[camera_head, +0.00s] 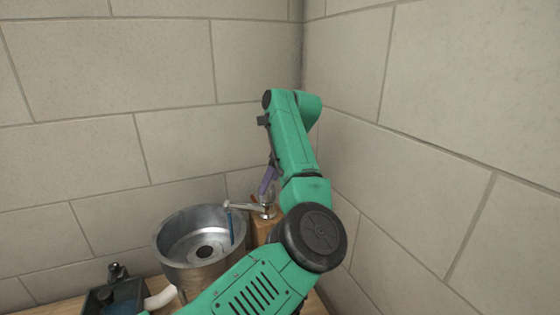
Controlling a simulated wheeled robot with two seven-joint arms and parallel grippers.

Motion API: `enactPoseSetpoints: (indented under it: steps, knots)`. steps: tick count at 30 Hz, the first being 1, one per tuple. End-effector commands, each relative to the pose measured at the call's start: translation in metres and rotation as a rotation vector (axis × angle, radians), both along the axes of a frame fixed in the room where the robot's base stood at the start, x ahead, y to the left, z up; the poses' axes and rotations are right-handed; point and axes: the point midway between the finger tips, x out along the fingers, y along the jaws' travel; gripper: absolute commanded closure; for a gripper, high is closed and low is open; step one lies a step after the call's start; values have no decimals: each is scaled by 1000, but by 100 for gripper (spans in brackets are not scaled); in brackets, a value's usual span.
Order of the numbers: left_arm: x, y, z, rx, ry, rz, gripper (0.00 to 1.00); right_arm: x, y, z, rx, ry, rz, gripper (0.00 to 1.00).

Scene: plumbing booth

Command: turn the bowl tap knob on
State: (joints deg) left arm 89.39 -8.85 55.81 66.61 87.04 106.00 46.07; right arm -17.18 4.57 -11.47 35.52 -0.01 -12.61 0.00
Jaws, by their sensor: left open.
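A metal bowl (202,228) with a dark drain hole stands at the lower middle. A chrome tap (262,209) stands at its right, on a wooden block, with its spout reaching left over the bowl. A thin blue strand hangs from the spout's end into the bowl; I cannot tell whether it is water. My left gripper (268,181) is just above the tap, mostly hidden behind my green forearm. A purple finger part points down toward the tap top. It is open; whether it touches the knob is unclear, as the knob is not clearly visible. My right gripper is not in view.
Pale block walls meet in a corner behind the tap and close on the right. A dark device (113,296) with a white pipe (160,298) sits at the bowl's lower left. A wooden surface shows at the bottom. The space above the bowl is clear.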

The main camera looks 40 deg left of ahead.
Motion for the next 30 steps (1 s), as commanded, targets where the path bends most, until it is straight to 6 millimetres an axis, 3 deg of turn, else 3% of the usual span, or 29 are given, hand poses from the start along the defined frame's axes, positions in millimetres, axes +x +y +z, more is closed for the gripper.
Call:
enactPoseSetpoints:
  steps: [7, 12, 30]
  knots:
    - [8, -25, 70, 1, -2, -3, 10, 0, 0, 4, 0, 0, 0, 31]
    - [11, -37, 99, 0, 0, -1, 10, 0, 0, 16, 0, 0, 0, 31]
    - [12, -40, 101, 0, 0, 1, 10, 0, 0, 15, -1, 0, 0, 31]
